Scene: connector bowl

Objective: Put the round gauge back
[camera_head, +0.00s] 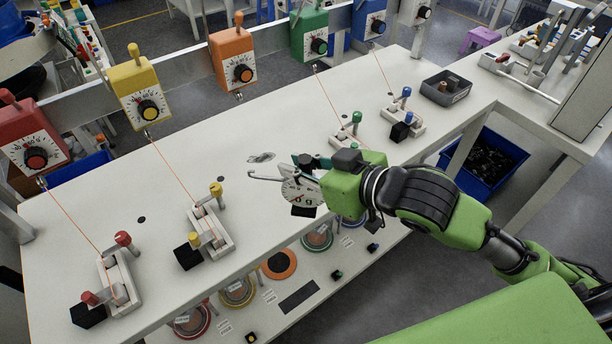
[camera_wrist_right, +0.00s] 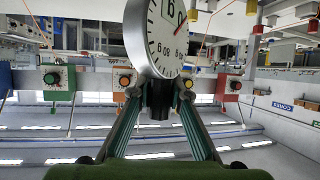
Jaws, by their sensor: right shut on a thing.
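The round gauge (camera_head: 303,189) is a white dial with black numbers and a small window. It shows over the front part of the white bench, below the green box in the picture. My right gripper (camera_wrist_right: 168,92) is shut on it, and the dial (camera_wrist_right: 162,35) fills the top middle of the right wrist view. The gripper hides part of the gauge in the head view. A thin bent metal rod (camera_head: 264,178) sticks out to the left of the gauge. My left gripper is not in view.
Red, yellow, orange, green and blue boxes with knobs line the rail behind the bench (camera_head: 190,150). Fixtures with coloured handles, such as the yellow one (camera_head: 209,228) and green one (camera_head: 347,135), stand on it. A grey tray (camera_head: 446,87) is at the back right. A small grey patch (camera_head: 261,157) lies left of my gripper.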

